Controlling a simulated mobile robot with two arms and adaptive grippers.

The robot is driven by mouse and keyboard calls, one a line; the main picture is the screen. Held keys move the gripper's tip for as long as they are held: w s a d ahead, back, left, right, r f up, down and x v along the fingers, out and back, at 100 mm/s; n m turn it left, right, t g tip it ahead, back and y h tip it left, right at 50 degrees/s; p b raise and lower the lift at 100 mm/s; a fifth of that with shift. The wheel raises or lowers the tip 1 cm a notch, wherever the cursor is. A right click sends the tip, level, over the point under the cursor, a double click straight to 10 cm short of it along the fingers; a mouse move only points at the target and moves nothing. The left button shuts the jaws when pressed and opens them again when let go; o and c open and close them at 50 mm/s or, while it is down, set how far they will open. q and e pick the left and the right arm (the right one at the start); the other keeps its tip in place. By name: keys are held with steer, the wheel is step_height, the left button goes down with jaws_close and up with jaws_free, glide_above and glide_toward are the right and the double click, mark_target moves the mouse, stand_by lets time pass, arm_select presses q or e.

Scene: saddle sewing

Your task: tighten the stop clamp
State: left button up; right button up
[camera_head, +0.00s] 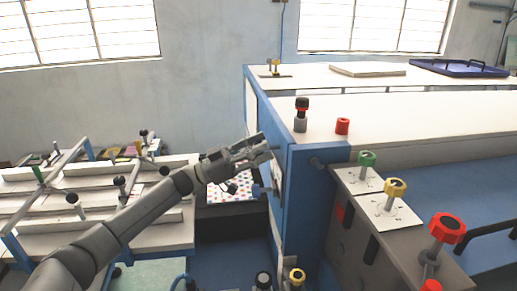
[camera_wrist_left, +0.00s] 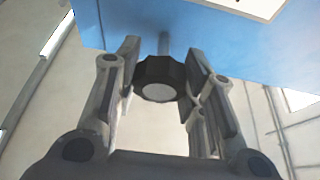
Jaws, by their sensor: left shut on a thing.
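My left gripper (camera_head: 262,149) reaches in from the left to the blue side of the large workbench (camera_head: 308,215). In the left wrist view, the left gripper (camera_wrist_left: 160,85) has its two fingers on either side of a black knob (camera_wrist_left: 157,80) with a pale grey round cap, and is shut on it. The knob sits on a thin rod that runs toward a blue panel (camera_wrist_left: 225,35). This looks like the stop clamp's knob. In the head view the fingers hide the knob. My right gripper is not in view.
Green (camera_head: 367,159), yellow (camera_head: 395,187) and large red (camera_head: 446,228) knobs stand at the bench's right front. A black-and-red knob (camera_head: 301,105) and a small red one (camera_head: 342,126) stand on its top. A rack with white boards (camera_head: 160,215) is at left.

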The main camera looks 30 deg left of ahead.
arm_select(q)
steer(key=shift+f+m, duration=0.1)
steer(key=shift+m, duration=0.2)
steer(key=shift+f+m+g+h+b, duration=0.1)
steer(key=shift+m+g+h+b, duration=0.4)
steer(key=shift+b, duration=0.4)
steer(key=m+g+b, duration=0.1)
steer(key=m+b, duration=0.1)
steer(key=m, duration=0.1)
steer(key=m+g+h+b, duration=0.1)
steer(key=m+b, duration=0.1)
steer(key=m, duration=0.1)
steer(key=shift+g, duration=0.4)
steer(key=m+g+b, duration=0.2)
steer(key=m, duration=0.3)
steer(key=shift+b, duration=0.4)
steer(key=m+g+b, duration=0.1)
steer(key=m, duration=0.2)
steer(key=m+g+y, duration=0.1)
steer(key=m, duration=0.2)
steer(key=m+y, duration=0.1)
steer(key=m, duration=0.2)
steer(key=m+g+y, duration=0.1)
steer(key=m, duration=0.2)
steer(key=shift+b, duration=0.35)
